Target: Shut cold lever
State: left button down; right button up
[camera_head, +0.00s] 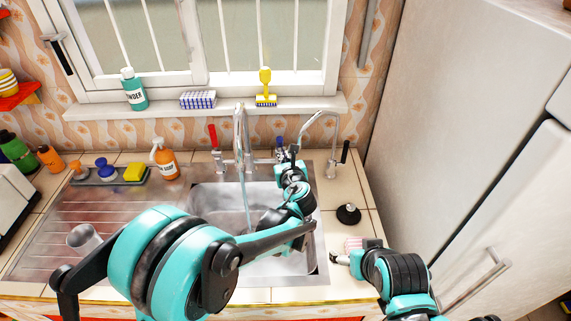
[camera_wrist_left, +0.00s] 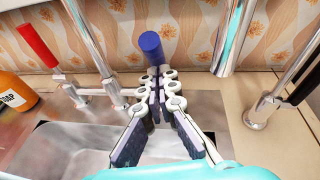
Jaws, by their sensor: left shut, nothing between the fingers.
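The cold lever has a blue handle (camera_head: 279,142) and stands behind the sink, right of the tall chrome faucet (camera_head: 240,130). In the left wrist view the blue handle (camera_wrist_left: 151,47) stands just beyond my fingertips; contact cannot be told. My left gripper (camera_head: 284,156) is shut and empty, reaching over the sink toward the blue lever; its closed fingers show in the left wrist view (camera_wrist_left: 158,76). The red-handled lever (camera_head: 213,136) stands left of the faucet. Water (camera_head: 244,195) runs from the faucet. My right gripper (camera_head: 338,258) is at the sink's right front; its fingers are unclear.
The sink basin (camera_head: 212,198) is under my left arm, with steam around it. A smaller chrome tap (camera_head: 333,150) with a black handle stands to the right. A black plug (camera_head: 348,214) lies on the right counter.

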dwell(0.3)
pick_arm(q)
jog(key=shift+w+r+p, duration=0.75)
jog(key=shift+w+r, duration=0.2)
jog(key=shift+r, duration=0.15)
jog(key=shift+w, duration=0.1)
jog(key=shift+f, duration=0.15)
